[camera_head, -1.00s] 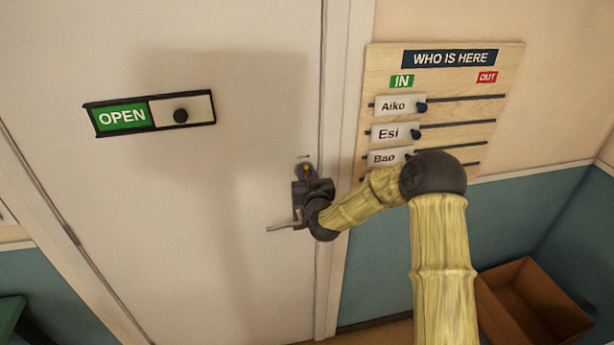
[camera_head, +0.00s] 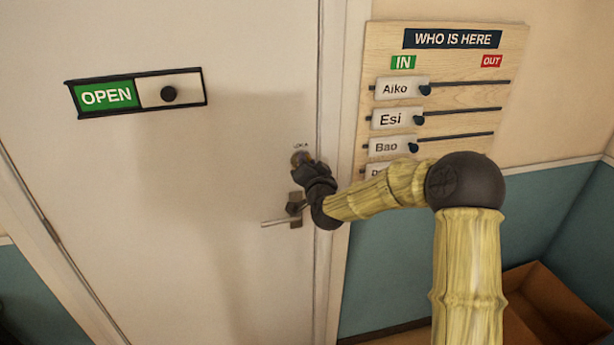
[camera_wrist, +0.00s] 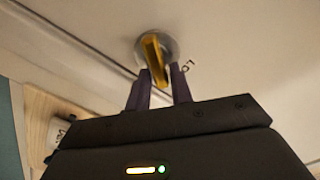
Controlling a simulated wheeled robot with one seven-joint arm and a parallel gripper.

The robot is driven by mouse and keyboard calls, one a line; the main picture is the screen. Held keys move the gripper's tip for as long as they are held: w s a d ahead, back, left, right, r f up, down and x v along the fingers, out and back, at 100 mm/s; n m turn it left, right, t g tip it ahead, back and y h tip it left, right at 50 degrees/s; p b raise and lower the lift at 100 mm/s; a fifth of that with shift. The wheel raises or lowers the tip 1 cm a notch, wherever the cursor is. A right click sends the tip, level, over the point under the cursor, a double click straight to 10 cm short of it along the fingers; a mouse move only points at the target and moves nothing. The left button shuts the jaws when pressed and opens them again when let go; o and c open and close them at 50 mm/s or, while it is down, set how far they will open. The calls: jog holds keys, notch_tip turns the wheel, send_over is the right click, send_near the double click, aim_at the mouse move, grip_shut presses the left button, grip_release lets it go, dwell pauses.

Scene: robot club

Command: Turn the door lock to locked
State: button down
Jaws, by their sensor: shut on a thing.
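The door lock's yellow thumb-turn (camera_wrist: 153,58) stands on a round silver plate (camera_wrist: 170,45) in the wrist view. My gripper (camera_wrist: 159,77) has a dark finger on each side of the thumb-turn and is shut on it. In the head view the lock plate (camera_head: 300,157) sits above the door handle (camera_head: 283,221). My gripper (camera_head: 308,169) covers most of the lock there, so the thumb-turn's angle is hard to read. Small lettering shows above the plate, too small to read fully.
A sliding sign (camera_head: 137,93) reading OPEN is on the door to the left. A WHO IS HERE board (camera_head: 470,60) with name sliders hangs right of the door frame, close to my arm. A brown open box (camera_head: 545,300) stands at the lower right.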

jog(key=m+b, duration=0.3)
jog(key=f+m+b, duration=0.1)
jog(key=m+b, duration=0.2)
jog(key=b, duration=0.1)
jog(key=m+b, duration=0.4)
jog(key=shift+d+f, duration=0.2)
jog(key=shift+f, duration=0.15)
jog(key=shift+r, duration=0.1)
jog(key=c, duration=1.4)
grip_release()
jog(key=shift+w+a, duration=0.1)
